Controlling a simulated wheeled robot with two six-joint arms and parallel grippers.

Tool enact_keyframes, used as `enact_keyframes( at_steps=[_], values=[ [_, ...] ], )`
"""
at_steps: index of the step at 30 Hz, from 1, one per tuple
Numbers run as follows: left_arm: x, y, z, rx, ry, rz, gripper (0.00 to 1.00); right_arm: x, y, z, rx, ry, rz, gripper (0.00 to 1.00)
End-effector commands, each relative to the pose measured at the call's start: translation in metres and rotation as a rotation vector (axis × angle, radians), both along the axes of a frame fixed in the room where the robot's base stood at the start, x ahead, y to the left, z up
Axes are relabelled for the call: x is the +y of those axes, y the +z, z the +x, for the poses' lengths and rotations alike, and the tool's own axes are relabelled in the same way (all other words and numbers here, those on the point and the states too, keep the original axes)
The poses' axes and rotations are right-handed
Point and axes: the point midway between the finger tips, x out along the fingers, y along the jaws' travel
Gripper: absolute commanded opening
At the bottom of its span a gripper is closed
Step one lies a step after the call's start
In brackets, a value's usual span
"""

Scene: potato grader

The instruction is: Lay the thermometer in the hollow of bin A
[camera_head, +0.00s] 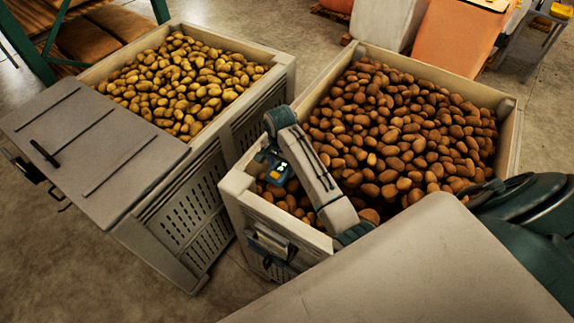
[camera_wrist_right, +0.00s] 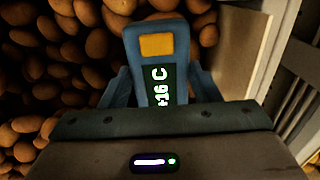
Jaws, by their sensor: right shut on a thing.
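My right gripper (camera_head: 272,160) is shut on the thermometer (camera_head: 279,173), a blue device with an orange-yellow patch and a lit display. The gripper is inside the near left corner of the right-hand bin (camera_head: 232,184), low over the brown potatoes (camera_head: 400,125). I cannot tell if the thermometer touches them. No bin letter is readable, and no hollow shows clearly. My left gripper is not in view.
A second bin (camera_head: 283,68) with yellow potatoes (camera_head: 185,85) stands to the left, a grey panel (camera_head: 95,150) over its near side. The bin wall (camera_wrist_right: 262,60) is close to the right of the gripper in the wrist view. Orange and white sacks (camera_head: 455,35) stand behind.

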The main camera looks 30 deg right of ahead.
Motion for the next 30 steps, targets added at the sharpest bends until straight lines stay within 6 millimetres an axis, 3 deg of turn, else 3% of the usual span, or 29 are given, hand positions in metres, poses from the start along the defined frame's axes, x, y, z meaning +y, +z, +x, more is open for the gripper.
enact_keyframes(
  at_steps=[11,23,24,27,30],
  values=[
    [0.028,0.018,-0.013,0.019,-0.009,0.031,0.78,0.001,-0.044,0.000,0.002,0.000,0.001,0.30],
    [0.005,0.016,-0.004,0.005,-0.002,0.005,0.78,0.001,-0.052,0.000,0.000,0.000,0.000,0.30],
    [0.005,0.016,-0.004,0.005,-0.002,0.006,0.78,0.001,-0.053,0.000,0.000,0.000,0.000,0.58],
    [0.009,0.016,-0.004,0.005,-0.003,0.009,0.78,0.001,-0.053,0.000,0.000,0.000,0.000,0.77],
    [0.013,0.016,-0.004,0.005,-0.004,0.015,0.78,0.001,-0.053,0.000,0.000,0.000,0.000,0.78]
  ],
)
